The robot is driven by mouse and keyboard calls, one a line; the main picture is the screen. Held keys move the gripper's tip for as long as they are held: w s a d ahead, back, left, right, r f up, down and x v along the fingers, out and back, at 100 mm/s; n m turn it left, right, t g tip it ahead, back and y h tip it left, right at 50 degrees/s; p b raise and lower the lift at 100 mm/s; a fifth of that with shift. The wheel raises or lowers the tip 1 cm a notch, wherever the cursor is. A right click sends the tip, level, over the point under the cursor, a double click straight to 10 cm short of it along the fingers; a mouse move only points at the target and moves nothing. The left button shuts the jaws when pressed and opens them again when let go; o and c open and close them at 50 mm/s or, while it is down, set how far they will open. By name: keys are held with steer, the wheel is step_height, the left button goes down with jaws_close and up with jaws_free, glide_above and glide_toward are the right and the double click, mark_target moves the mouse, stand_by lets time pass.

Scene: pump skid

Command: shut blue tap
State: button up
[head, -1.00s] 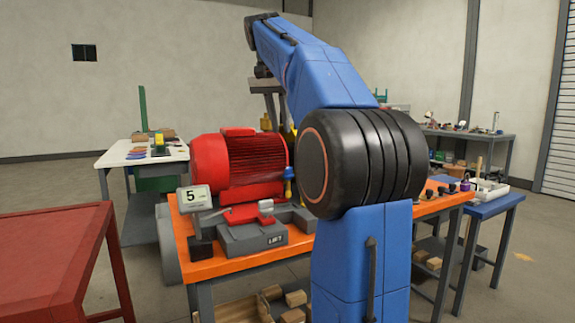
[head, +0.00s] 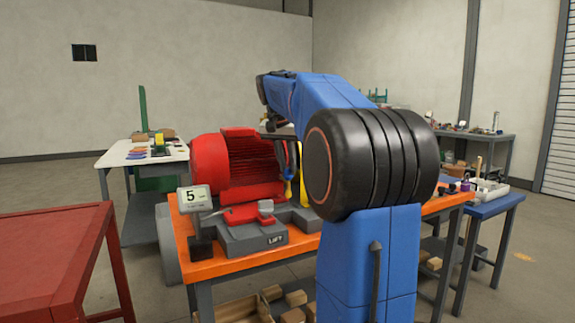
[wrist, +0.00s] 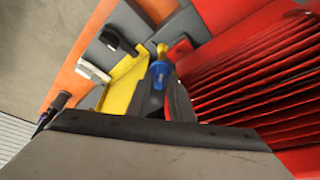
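The blue tap (wrist: 158,74) shows in the wrist view just beyond and between my fingertips, with a yellow knob behind it. In the head view the blue part (head: 291,160) stands upright at the right end of the red motor, partly hidden by my arm. My gripper (wrist: 160,88) points at the tap, its two dark fingers apart with a gap between them. I cannot tell whether the fingers touch the tap.
The finned red motor (head: 240,165) lies close beside my gripper. Yellow parts (wrist: 122,82) stand on its other side. A red table (head: 50,250) stands at left.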

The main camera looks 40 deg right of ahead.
steer(key=shift+f, duration=0.1)
jaws_close()
steer(key=shift+w+m, duration=0.1)
steer(key=shift+m, duration=0.3)
steer(key=m, duration=0.1)
steer(key=m+g, duration=0.1)
steer(key=m, duration=0.1)
steer(key=shift+w+m+g+h, duration=0.1)
steer(key=shift+m+g+h, duration=0.2)
steer(key=shift+w+m+g, duration=0.1)
steer(key=shift+m+g, duration=0.6)
steer(key=shift+m, duration=1.1)
jaws_free()
